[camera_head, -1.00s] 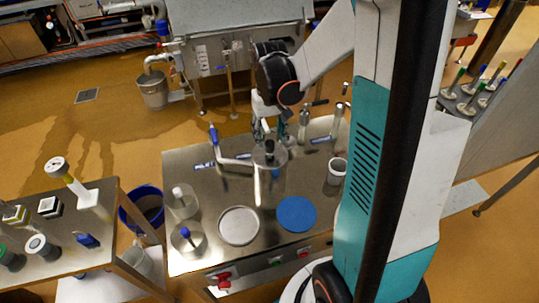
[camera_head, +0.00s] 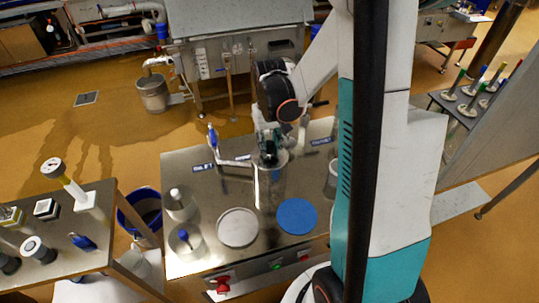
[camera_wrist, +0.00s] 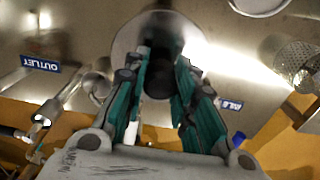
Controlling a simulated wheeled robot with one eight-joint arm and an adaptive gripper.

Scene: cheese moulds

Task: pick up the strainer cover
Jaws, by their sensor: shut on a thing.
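The strainer cover (camera_wrist: 127,42) is a round metal disc with a dark upright knob (camera_wrist: 160,80) in the wrist view. In the head view it sits at the top of a tall metal strainer cylinder (camera_head: 271,190) on the steel table (camera_head: 225,185). My gripper (camera_head: 268,150) is directly above the cylinder's top. In the wrist view my gripper (camera_wrist: 162,68) has its teal fingers on both sides of the knob, shut on it. In the head view the fingers mostly hide the cover, and I cannot tell whether it has lifted clear of the cylinder.
A grey disc (camera_head: 238,228) and a blue disc (camera_head: 297,216) lie in front of the cylinder. Clear containers (camera_head: 181,205) stand to its left. A pipe with a blue-handled valve (camera_head: 213,138) stands behind left. A side table (camera_head: 75,215) with moulds is at far left.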

